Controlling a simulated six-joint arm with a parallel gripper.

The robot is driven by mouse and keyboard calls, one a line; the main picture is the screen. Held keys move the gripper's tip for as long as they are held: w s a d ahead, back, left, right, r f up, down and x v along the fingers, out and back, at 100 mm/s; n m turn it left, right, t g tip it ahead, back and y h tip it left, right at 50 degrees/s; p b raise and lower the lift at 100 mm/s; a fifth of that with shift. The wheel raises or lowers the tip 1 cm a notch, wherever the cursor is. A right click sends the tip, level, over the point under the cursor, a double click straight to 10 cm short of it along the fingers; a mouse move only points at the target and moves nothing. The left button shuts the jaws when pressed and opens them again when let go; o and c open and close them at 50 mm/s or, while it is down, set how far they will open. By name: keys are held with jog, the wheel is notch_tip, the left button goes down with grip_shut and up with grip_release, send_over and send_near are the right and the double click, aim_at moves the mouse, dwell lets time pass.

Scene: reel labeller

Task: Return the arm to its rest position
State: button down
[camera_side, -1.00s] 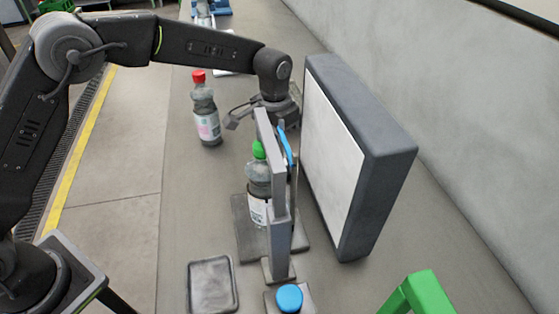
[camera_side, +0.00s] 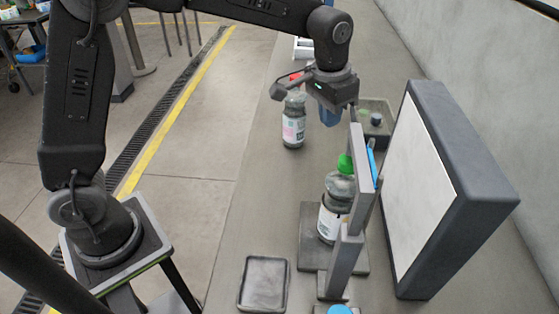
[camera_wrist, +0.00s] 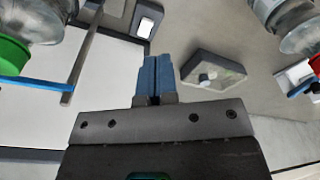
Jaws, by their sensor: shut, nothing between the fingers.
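My gripper (camera_side: 329,115) is in the upper middle of the side view, pointing down above the work surface. Its two blue fingers (camera_wrist: 156,75) show in the wrist view, pressed together with nothing between them. A red-capped bottle (camera_side: 293,122) stands upright to the left of my gripper and apart from it. A green-capped bottle (camera_side: 337,195) stands upright on a grey base plate (camera_side: 307,240), partly behind a grey post (camera_side: 347,255). In the wrist view, the green cap (camera_wrist: 12,55) is at the left edge and the red cap (camera_wrist: 315,64) is at the right edge.
A large panel with a white face (camera_side: 416,170) stands right of the post. A shallow dark tray (camera_side: 264,284) lies in front. A grey block with a round knob (camera_side: 376,119) is right of my gripper. A wall runs along the right.

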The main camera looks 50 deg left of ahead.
jog(key=s+a+r+n+t, duration=0.1)
jog(key=s+a+r, duration=0.2)
jog(key=s, duration=0.3)
jog(key=s+a+r+t, duration=0.1)
jog(key=s+a+r, duration=0.2)
jog(key=s+r, duration=0.15)
jog(key=s+a+f+n+t, duration=0.1)
jog(key=s+a+f+t, duration=0.1)
jog(key=s, duration=1.2)
jog(key=shift+a+f, duration=0.55)
jog(key=shift+f, duration=0.1)
jog(key=w+d+f+m+g, duration=0.1)
jog(key=w+d+f+m, duration=0.1)
jog(key=w, duration=0.7)
jog(key=w+d+f+m+g+h, duration=0.1)
jog(key=w+d+m, duration=0.3)
jog(key=w, duration=0.5)
jog(key=w+d+f+m+g+h, duration=0.1)
jog(key=w+d+f+m, duration=0.1)
jog(key=w+d, duration=0.3)
jog(key=w+f, duration=0.1)
jog(key=w, duration=0.3)
jog(key=shift+w+f+m, duration=0.2)
jog(key=shift+w+m, duration=0.05)
jog(key=shift+m, duration=0.15)
